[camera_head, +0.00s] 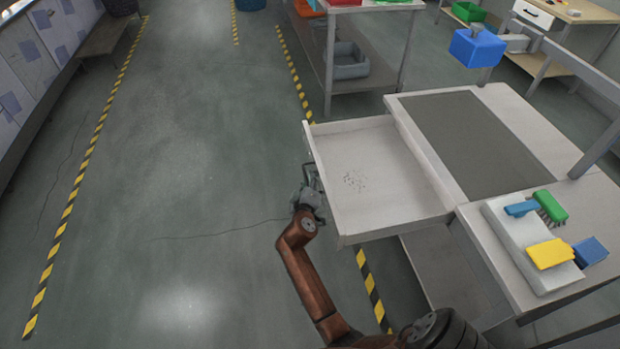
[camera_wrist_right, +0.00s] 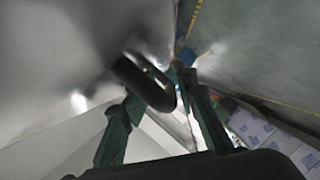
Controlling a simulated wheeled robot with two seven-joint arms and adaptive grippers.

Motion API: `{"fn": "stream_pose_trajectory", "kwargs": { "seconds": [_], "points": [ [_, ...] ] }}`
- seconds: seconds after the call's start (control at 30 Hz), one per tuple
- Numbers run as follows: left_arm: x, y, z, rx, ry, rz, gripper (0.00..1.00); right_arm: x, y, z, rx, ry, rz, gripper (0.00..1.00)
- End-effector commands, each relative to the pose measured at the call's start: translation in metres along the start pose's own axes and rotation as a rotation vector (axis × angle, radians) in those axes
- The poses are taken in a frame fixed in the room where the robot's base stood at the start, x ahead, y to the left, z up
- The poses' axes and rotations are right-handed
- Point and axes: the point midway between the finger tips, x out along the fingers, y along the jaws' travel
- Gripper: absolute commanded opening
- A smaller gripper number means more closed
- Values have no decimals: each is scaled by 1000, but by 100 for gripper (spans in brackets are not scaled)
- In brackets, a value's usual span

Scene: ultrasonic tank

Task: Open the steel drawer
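The drawer (camera_head: 388,212) is pulled well out of the left side of the workbench. It is pale inside, with a small patch of dark specks on its floor. Its dark handle on the front face is partly hidden by my gripper in the head view. My right gripper (camera_head: 310,188) is at this handle, outside the drawer front. In the right wrist view, the dark looped handle (camera_wrist_right: 150,84) lies between the two green fingers, which appear shut on it. My left gripper is not in view.
A shelf table (camera_head: 345,25) stands behind. The floor left of the drawer is clear between striped lines.

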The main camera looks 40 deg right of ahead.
Motion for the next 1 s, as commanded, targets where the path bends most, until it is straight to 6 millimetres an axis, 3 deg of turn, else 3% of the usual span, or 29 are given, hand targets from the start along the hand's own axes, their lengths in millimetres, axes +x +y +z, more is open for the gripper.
{"fn": "stream_pose_trajectory", "kwargs": {
  "seconds": [0.27, 0.4, 0.47, 1.0],
  "points": [
    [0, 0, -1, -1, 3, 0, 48, -11, 45, -29, 6, 9, 11, 27],
    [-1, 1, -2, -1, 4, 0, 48, -17, 69, -44, 3, 13, 18, 40],
    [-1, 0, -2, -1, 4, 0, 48, -18, 76, -48, 2, 13, 18, 27],
    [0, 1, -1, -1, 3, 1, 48, -21, 80, -51, -1, 2, 1, 27]
  ]
}}
